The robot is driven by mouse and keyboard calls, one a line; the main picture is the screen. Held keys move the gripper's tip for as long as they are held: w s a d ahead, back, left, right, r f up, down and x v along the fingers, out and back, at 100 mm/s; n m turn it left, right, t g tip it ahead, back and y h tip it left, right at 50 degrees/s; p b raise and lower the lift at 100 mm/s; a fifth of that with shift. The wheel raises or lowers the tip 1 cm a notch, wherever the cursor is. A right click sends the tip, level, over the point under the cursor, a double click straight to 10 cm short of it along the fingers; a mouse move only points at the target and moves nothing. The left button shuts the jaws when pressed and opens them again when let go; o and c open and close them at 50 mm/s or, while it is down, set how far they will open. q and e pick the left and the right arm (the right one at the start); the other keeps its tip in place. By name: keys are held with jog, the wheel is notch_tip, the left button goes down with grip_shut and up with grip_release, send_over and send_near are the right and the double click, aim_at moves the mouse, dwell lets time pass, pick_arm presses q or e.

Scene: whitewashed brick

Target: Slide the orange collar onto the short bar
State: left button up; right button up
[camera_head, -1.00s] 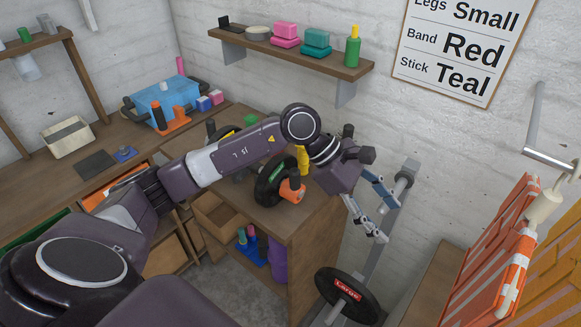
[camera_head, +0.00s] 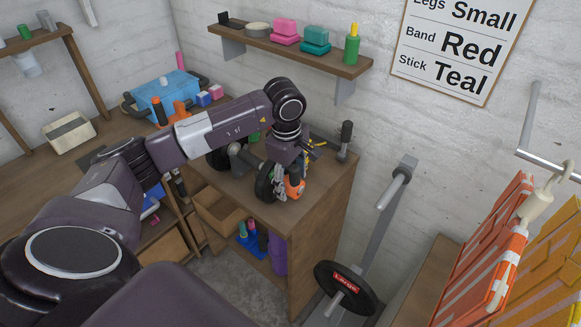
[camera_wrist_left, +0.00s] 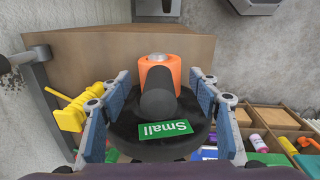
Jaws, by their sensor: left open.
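The orange collar (camera_head: 294,188) is at the front of the wooden bench top, beside a black weight plate. In the left wrist view the orange collar (camera_wrist_left: 174,68) lies at the far side of the plate marked Small (camera_wrist_left: 125,130), and a dark rounded cylinder stands in front of it. My left gripper (camera_head: 281,181) is open around the collar area, partly hiding it; in the wrist view its fingers (camera_wrist_left: 158,85) stand either side of the collar and cylinder. A short grey bar (camera_head: 393,190) juts from the upright stand, right of the bench. My right gripper is out of view.
A plate marked Large (camera_head: 349,289) sits on a lower bar of the stand. A dark-topped post (camera_head: 345,140) stands on the bench's right corner. A yellow item (camera_wrist_left: 72,116) lies left of my fingers. Orange slatted chairs or boards (camera_head: 490,245) stand at right.

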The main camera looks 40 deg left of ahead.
pick_arm(q)
jog(key=shift+w+f, duration=0.1)
jog(key=shift+f, duration=0.6)
grip_shut()
jog(key=shift+r, duration=0.1)
jog(key=shift+w+r+m, duration=0.1)
jog(key=shift+r+m, duration=0.05)
jog(key=shift+m, duration=0.15)
jog(key=shift+a, duration=0.1)
dwell(0.4)
jog(key=shift+a+b, duration=0.15)
jog(key=shift+b, duration=0.2)
jog(key=shift+c, duration=0.2)
grip_release()
